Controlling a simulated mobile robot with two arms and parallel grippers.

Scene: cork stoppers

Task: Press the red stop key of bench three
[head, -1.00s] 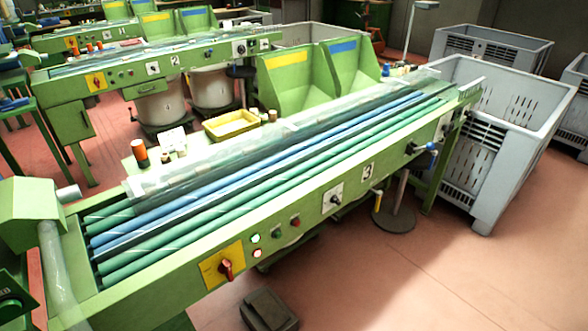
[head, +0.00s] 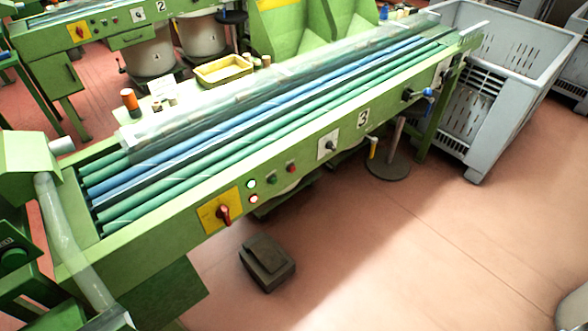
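Bench three (head: 300,170), a green sorting bench with green and blue rollers, runs diagonally across the head view. Its number plate "3" (head: 363,119) is on the front rail. On that rail, a small red key (head: 291,168) sits to the right of a green key (head: 271,179). To their left are two small lit lamps (head: 252,191) and a red rotary switch (head: 223,213) on a yellow plate. A black switch (head: 330,146) on a white plate is to the right of the red key. Neither of my grippers is in view.
A dark foot pedal (head: 267,263) lies on the floor before the bench. A grey slotted crate (head: 487,140) stands at the bench's right end. Bench two (head: 100,30) is behind. The pink floor at the right front is open. A pale rounded shape shows at the lower right corner.

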